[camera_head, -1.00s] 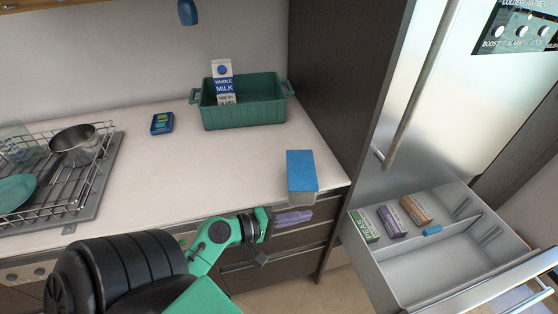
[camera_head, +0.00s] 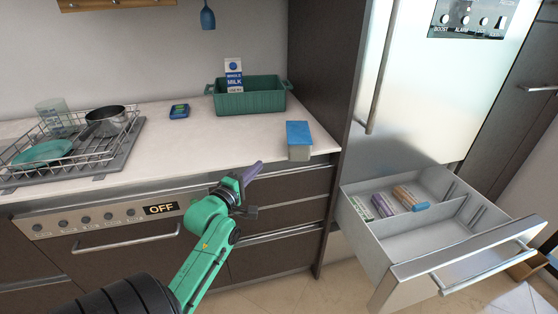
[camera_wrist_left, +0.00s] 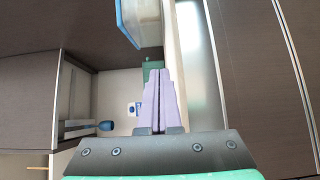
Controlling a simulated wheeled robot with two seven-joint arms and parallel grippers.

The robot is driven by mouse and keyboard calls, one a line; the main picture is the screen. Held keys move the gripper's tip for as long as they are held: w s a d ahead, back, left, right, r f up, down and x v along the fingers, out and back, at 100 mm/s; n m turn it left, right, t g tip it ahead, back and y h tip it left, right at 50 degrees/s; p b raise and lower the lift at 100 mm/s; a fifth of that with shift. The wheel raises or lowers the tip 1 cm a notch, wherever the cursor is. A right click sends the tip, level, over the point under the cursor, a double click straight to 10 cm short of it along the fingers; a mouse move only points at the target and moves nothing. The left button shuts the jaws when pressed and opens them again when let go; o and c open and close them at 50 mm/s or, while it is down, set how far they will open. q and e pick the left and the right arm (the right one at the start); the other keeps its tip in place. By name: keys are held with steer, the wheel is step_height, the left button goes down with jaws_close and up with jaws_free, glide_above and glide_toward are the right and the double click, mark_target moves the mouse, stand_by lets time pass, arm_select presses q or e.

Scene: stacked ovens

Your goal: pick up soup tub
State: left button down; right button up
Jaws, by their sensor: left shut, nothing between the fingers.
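The soup tub appears to be the blue-lidded pale tub (camera_head: 299,152) on the front right corner of the counter. Its blue edge and pale side also seem to show at the top of the left wrist view (camera_wrist_left: 130,22). My left gripper (camera_head: 255,170) is in front of the counter, lower than the tub and to its left, apart from it. Its purple fingers are closed together and empty, as the left wrist view also shows (camera_wrist_left: 160,78). My right gripper is not in view.
A green basket (camera_head: 262,102) with a milk carton (camera_head: 233,78) stands at the back. A dish rack (camera_head: 108,158) with a pot and plate is at left. An open freezer drawer (camera_head: 403,248) holding several boxes juts out at right. The counter left of the tub is clear.

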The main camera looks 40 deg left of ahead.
mark_target(287, 155)
arm_select(q)
steer(key=w, duration=0.5)
steer(key=shift+w+a+r, duration=0.25)
steer(key=shift+a+r, duration=0.1)
steer(key=w+d, duration=0.1)
steer(key=w+d+p, duration=0.1)
steer(key=w, duration=0.1)
steer(key=shift+f, duration=0.2)
steer(key=shift+w+d, duration=0.1)
steer(key=shift+w, duration=0.05)
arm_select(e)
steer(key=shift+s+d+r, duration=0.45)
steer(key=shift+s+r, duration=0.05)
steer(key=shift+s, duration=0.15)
arm_select(q)
steer(key=shift+w+d+r+p, duration=0.1)
steer(key=shift+w+d+p, duration=0.55)
steer(key=shift+w, duration=0.4)
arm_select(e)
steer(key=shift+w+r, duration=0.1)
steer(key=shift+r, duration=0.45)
